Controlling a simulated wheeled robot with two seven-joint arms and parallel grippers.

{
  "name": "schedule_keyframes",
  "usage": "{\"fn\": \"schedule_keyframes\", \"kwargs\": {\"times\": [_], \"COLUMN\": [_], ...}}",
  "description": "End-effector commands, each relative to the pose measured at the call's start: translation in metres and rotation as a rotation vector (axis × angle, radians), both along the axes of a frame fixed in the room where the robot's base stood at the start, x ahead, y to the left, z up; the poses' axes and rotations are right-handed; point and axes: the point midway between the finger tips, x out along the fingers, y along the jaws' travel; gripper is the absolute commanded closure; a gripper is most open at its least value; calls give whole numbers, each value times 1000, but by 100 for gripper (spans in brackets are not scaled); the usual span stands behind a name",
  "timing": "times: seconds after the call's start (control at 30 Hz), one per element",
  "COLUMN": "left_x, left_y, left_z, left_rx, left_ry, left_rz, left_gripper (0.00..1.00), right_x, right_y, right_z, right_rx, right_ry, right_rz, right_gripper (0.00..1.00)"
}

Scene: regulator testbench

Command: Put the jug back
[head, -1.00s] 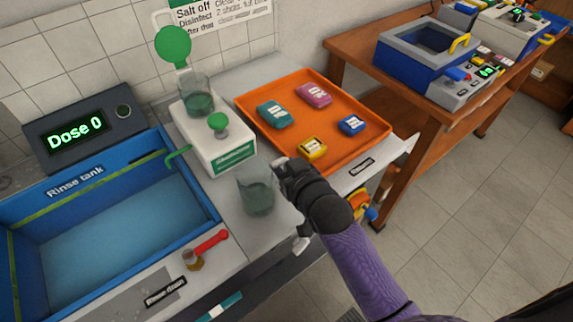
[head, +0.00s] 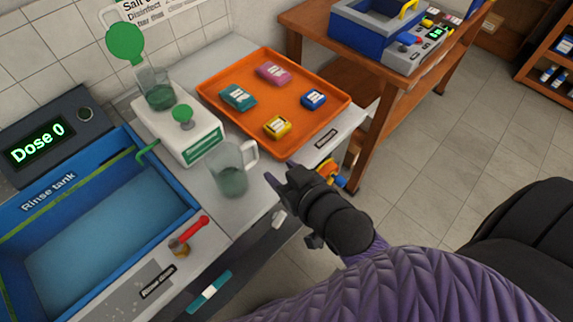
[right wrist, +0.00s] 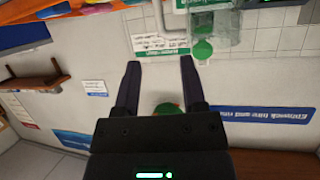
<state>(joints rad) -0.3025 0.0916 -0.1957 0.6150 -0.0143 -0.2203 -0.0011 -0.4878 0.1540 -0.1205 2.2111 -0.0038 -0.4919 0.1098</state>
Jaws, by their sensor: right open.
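The clear jug (head: 230,172) stands upright on the grey bench top, with greyish-green liquid low inside. Its pale handle (head: 251,152) points right, toward my right gripper (head: 276,182). The right gripper is open and empty, a little right of the jug and apart from the handle. In the right wrist view its two fingers (right wrist: 160,90) are spread with nothing held between them. My left gripper is not in view.
A white dispenser (head: 190,135) with a clear vessel (head: 158,92) stands behind the jug. An orange tray (head: 225,68) with several coloured packets lies behind right.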

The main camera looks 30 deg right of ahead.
Motion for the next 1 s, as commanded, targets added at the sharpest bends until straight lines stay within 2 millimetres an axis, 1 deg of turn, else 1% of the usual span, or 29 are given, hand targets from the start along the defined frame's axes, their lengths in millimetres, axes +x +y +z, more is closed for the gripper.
{"fn": "schedule_keyframes", "kwargs": {"times": [0.07,0.17,0.23,0.27,0.33,0.37,0.4,0.47,0.5,0.57,0.6,0.7,0.8,0.87,1.0], "left_x": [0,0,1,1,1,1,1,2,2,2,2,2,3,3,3], "left_y": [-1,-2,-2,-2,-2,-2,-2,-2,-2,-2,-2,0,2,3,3], "left_z": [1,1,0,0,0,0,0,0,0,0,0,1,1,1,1], "left_rx": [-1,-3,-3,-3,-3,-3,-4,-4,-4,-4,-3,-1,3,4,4], "left_ry": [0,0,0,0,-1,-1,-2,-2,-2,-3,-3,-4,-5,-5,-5], "left_rz": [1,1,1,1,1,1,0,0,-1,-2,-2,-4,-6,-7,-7], "left_gripper": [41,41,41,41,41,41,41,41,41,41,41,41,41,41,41], "right_x": [-3,-4,-6,-8,-22,-33,-53,-92,-122,-169,-198,-254,-282,-287,-287], "right_y": [-1,-1,-2,-2,-6,-8,-11,-16,-21,-27,-31,-40,-45,-46,-46], "right_z": [2,0,-20,-38,-97,-127,-168,-224,-255,-290,-306,-327,-333,-334,-334], "right_rx": [0,-1,-11,-19,-49,-67,-91,-127,-151,-182,-201,-235,-251,-255,-255], "right_ry": [-1,4,48,87,223,296,399,555,657,797,878,1024,1093,1106,1106], "right_rz": [0,0,-1,-1,-1,2,6,17,26,41,51,71,83,85,85], "right_gripper": [47,47,47,47,47,47,47,47,47,47,47,47,47,47,47]}}
